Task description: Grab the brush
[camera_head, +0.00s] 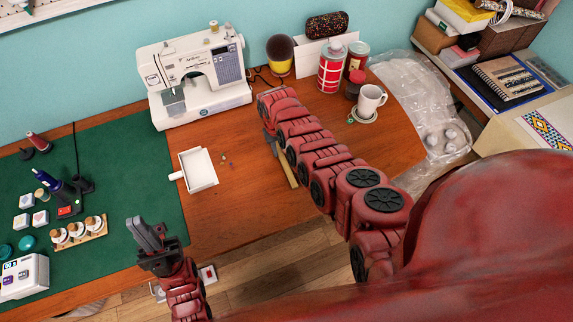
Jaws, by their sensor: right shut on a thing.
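The brush (289,172) shows as a narrow, light wooden strip over the table, just left of my right forearm. My right gripper (271,143) is at the brush's upper-left end and is shut on it. Part of the gripper and perhaps part of the brush are hidden by my right arm. I cannot tell whether the brush touches the table.
A white dustpan-like tray (201,172) lies left of the brush. A sewing machine (200,75) stands behind. A mug (371,99), a red-white canister (331,67) and jars stand beyond my right arm. The green mat (130,170) holds spools and small boxes. Bare wood lies in front of the tray.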

